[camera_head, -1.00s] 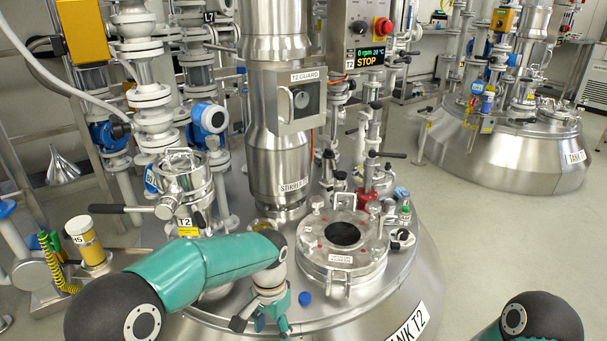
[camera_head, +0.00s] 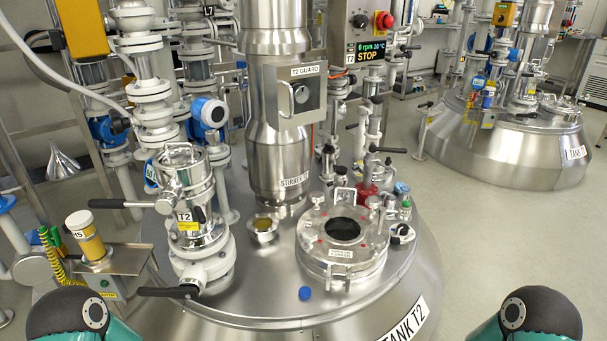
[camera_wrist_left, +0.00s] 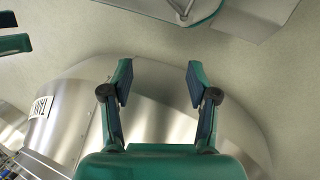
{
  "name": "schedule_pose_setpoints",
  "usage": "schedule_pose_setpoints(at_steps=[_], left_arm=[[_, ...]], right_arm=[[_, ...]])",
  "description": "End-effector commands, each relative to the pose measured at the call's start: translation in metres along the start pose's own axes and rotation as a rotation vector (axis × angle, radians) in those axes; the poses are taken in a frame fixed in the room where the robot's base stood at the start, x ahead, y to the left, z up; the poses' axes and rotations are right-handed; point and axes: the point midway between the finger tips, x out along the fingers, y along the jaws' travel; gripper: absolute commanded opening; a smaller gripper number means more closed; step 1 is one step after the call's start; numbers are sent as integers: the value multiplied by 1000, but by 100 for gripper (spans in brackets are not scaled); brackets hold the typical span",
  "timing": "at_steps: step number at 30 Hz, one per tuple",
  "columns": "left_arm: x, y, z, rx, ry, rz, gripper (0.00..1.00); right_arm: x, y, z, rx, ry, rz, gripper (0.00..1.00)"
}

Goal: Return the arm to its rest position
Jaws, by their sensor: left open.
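My left arm (camera_head: 85,312) shows only as a dark joint and a bit of teal at the lower left of the head view. Its gripper is outside that view. In the left wrist view my left gripper (camera_wrist_left: 158,85) is open, with two fingers apart and nothing between them. Behind the fingers is the curved steel side of a tank (camera_wrist_left: 158,110), with pale floor around it. My right arm (camera_head: 530,315) shows as a dark joint at the lower right of the head view; its gripper is out of frame.
A sample bottle (camera_head: 87,236) stands at left. Tank T1 (camera_head: 520,150) stands behind right, with clear floor nearby.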

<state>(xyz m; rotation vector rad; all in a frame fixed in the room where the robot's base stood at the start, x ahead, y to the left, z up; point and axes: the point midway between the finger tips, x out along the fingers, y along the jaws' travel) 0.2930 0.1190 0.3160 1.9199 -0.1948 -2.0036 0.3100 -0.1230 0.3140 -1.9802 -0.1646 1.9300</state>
Motion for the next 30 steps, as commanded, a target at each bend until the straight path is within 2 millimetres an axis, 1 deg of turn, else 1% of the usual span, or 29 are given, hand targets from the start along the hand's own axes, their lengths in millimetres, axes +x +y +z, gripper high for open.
schedule_pose_setpoints(at_steps=[1, 2, 3, 8, 11, 14, 18, 23, 24, 27, 30], left_arm=[[-1, -2, -16, -11, 66, -2, 59], [-11, 2, -18, -16, 80, -1, 59], [-24, 6, -16, -14, 73, -1, 59], [-56, 18, -13, -13, 71, -1, 59], [-81, 27, -12, -12, 71, -1, 59], [-111, 38, -10, -12, 71, -1, 59], [-160, 56, -6, -11, 71, -1, 59], [-213, 76, -2, -11, 71, -1, 59], [-227, 80, -1, -11, 71, -1, 59], [-258, 92, 1, -11, 70, -1, 59], [-283, 101, 3, -11, 70, -1, 59]], right_arm=[[0, 0, 0, 0, 0, 0, 63], [-9, -3, 0, 1, -1, 0, 63], [-22, -8, 0, 0, -1, 0, 63], [-55, -20, 0, 0, 1, 0, 63], [-80, -29, 0, 0, 0, 0, 63], [-110, -40, 1, 0, 0, 0, 63], [-159, -58, 1, 0, 0, 0, 63], [-213, -77, 1, 0, 0, 0, 63], [-226, -82, 1, 0, 0, 0, 63], [-258, -93, 2, 0, 0, 0, 63], [-283, -102, 2, 0, 0, 0, 63]])
